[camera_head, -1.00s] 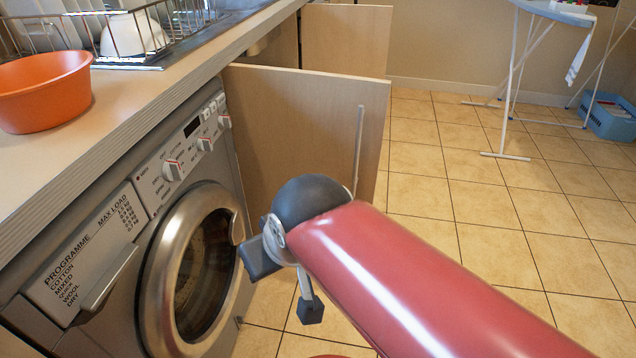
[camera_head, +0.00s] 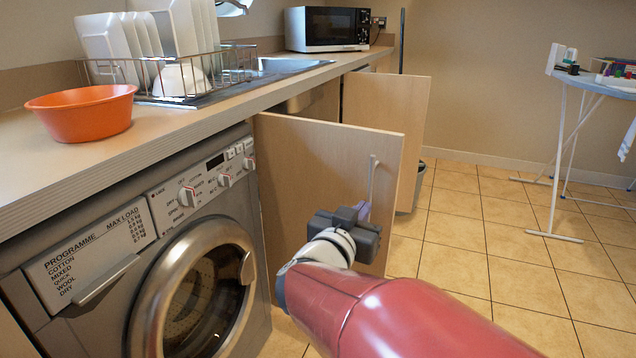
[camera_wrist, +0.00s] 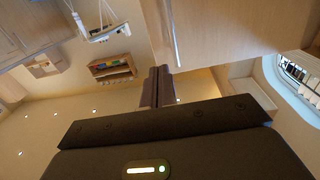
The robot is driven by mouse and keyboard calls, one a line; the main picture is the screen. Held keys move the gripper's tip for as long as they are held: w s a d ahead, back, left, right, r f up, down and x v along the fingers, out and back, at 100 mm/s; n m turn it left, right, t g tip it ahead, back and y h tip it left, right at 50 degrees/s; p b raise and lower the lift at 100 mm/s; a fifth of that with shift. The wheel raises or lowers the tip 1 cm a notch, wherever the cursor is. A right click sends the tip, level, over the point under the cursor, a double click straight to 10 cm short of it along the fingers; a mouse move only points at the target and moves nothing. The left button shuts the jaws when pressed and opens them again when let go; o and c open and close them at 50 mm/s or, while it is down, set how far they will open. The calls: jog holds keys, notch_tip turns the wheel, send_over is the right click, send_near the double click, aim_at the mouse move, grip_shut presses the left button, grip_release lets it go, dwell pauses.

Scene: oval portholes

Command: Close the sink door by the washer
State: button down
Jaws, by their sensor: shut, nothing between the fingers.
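The sink door (camera_head: 310,165) by the washer is a light wood panel, standing open beside the washing machine (camera_head: 190,250). A slim vertical handle (camera_head: 372,180) is near its free edge. My gripper (camera_head: 363,211) is in front of the door's lower right part, just below the handle, and covers some of the panel. In the wrist view, my gripper's fingers (camera_wrist: 157,86) are together with nothing between them. The door (camera_wrist: 235,35) fills the upper right there, with its handle (camera_wrist: 172,38) close to the fingertips. I cannot tell whether they touch it.
A second open door (camera_head: 395,115) stands behind the first. The counter above holds an orange bowl (camera_head: 82,112), a dish rack (camera_head: 190,75) and a microwave (camera_head: 328,28). An ironing board (camera_head: 600,82) stands at the right. The tiled floor (camera_head: 480,250) between is clear.

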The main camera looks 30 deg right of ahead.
aim_at(390, 175)
jog(key=x, duration=1.4)
jog(key=shift+s+b, duration=0.1)
jog(key=shift+b, duration=0.2)
jog(key=shift+d+f, duration=0.1)
jog(key=shift+d, duration=0.05)
